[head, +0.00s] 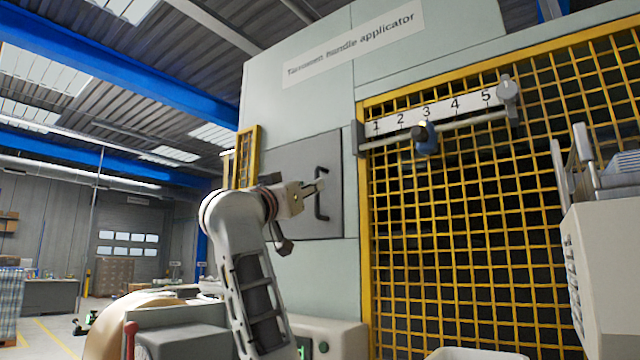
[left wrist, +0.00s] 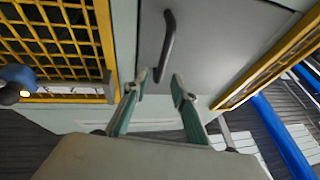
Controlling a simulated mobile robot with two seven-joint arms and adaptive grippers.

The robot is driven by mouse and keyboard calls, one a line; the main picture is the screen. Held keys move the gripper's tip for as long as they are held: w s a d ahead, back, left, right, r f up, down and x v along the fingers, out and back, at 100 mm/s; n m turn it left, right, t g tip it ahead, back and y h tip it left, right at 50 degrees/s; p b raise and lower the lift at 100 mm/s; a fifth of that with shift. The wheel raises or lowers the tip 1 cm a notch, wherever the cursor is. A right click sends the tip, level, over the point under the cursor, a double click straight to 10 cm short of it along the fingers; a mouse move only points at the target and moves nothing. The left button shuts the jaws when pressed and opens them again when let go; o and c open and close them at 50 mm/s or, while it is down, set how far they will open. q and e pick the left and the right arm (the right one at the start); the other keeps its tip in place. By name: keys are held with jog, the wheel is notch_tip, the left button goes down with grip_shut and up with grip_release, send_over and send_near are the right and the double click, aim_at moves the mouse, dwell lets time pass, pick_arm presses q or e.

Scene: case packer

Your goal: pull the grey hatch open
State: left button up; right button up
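The grey hatch (head: 294,155) is a flat panel in the pale machine front and looks closed. Its dark bar handle (head: 318,208) stands upright near the hatch's right edge. My left gripper (head: 319,184) is in front of the handle and overlaps its upper part in the head view. My right gripper is in neither view.
A yellow mesh guard (head: 450,240) stands right of the hatch. A numbered scale (head: 440,112) with a blue slider (head: 426,138) crosses its top. A narrow yellow frame (head: 247,153) stands left of the hatch. A pale housing (head: 600,260) fills the right edge.

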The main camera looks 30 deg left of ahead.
aim_at(317, 210)
pick_arm(q)
jog(key=p+x, duration=0.2)
jog(key=x, duration=0.4)
jog(key=shift+f, duration=0.1)
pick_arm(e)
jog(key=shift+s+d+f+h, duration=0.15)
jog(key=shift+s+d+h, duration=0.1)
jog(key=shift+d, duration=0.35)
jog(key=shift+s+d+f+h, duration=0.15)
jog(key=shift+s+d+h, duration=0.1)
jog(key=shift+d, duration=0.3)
pick_arm(q)
grip_shut()
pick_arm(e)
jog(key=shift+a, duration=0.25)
